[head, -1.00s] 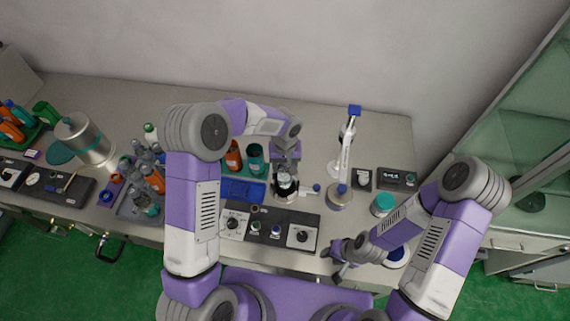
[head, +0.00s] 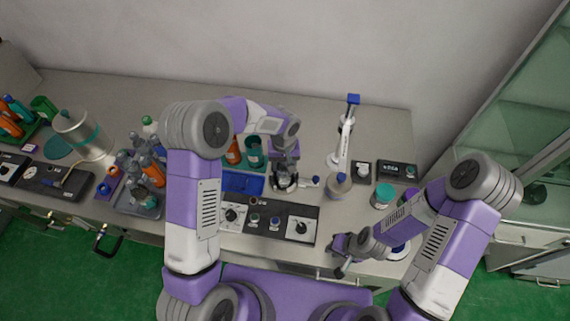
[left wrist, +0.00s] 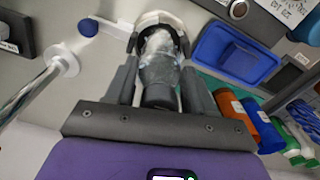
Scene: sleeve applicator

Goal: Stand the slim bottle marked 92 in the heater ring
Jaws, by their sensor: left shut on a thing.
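My left gripper (head: 286,170) is shut on a slim clear bottle with a dark cap. The bottle (left wrist: 160,62) shows between the fingers in the left wrist view; its number cannot be read. The pale heater ring (left wrist: 160,17) is at the bottle's far end, and the bottle's end appears to be within it. In the head view the gripper hides most of the bottle and part of the ring (head: 280,188). Whether the bottle rests on the base cannot be told. My right gripper (head: 341,269) hangs near the bench's front edge, away from the ring; its jaws are unclear.
A blue tray (head: 242,182) lies left of the ring, with orange and teal bottles behind it. A control panel (head: 268,222) lies in front. A stand with a white post (head: 346,140) and a round metal pot (head: 339,187) are to the right. Several grey-capped bottles fill a rack (head: 124,202) at left.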

